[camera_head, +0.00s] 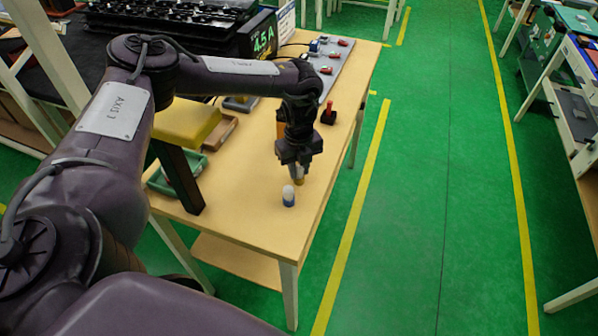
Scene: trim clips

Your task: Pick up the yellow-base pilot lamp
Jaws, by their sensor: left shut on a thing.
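My left gripper (298,168) points down over the right part of the wooden table and is shut on the yellow-base pilot lamp (299,181). Only the lamp's lower yellow part shows clearly; the fingers hide much of the rest. The lamp is at or just above the tabletop; I cannot tell which. A second pilot lamp (288,196), with a white top and a blue base, stands upright on the table just in front of the gripper. My right gripper is not in view.
The wooden table (252,226) has a grey panel with red and blue parts (333,62) at the back. A red-topped black piece (328,114) stands behind the gripper. The table's near right corner is bare.

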